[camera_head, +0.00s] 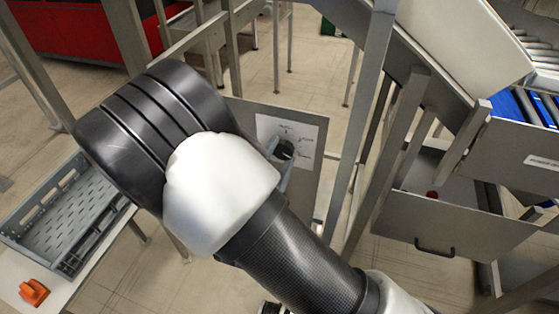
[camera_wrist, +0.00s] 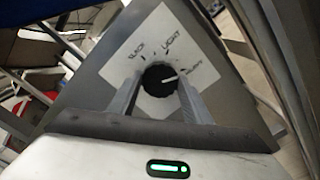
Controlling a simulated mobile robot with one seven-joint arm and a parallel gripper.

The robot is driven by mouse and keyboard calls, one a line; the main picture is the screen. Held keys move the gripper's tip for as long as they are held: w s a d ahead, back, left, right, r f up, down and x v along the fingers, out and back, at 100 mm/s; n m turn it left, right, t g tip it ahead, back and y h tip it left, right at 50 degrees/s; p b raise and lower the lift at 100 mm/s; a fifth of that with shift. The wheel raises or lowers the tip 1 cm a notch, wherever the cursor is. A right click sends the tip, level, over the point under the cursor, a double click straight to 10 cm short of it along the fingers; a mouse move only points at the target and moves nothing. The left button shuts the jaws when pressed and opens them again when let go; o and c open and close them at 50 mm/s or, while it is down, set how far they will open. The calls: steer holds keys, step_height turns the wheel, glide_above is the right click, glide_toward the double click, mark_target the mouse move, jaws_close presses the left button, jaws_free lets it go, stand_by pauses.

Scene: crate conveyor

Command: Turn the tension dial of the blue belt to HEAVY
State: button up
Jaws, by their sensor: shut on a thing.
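The tension dial (camera_wrist: 160,78) is a round black knob on a white label plate (camera_wrist: 177,50) in the wrist view. It also shows, small and partly hidden by my arm, in the head view (camera_head: 286,149). Its white pointer line points right, toward the right-hand label, which is small and blurred but looks like HEAVY. A LIGHT label stands at the top and another label at upper left. My gripper (camera_wrist: 158,88) is shut on the dial, one grey finger on each side. A blue belt (camera_head: 520,106) shows at the right edge of the head view.
The plate sits on a grey metal panel (camera_head: 312,185) between frame posts. A drawer (camera_head: 450,228) with a black handle is at right. A grey crate (camera_head: 35,232) and an orange object (camera_head: 33,292) are on a table at left. Bare floor shows between.

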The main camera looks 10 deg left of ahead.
steer(key=shift+w+r+m+b, duration=0.1)
steer(key=shift+m+b, duration=0.25)
steer(key=shift+m, duration=0.25)
steer(key=o, duration=1.1)
steer(key=shift+c, duration=0.2)
steer(key=s+a, duration=0.1)
steer(key=s, duration=1.6)
steer(key=shift+s+a, duration=0.15)
steer(key=shift+s, duration=0.1)
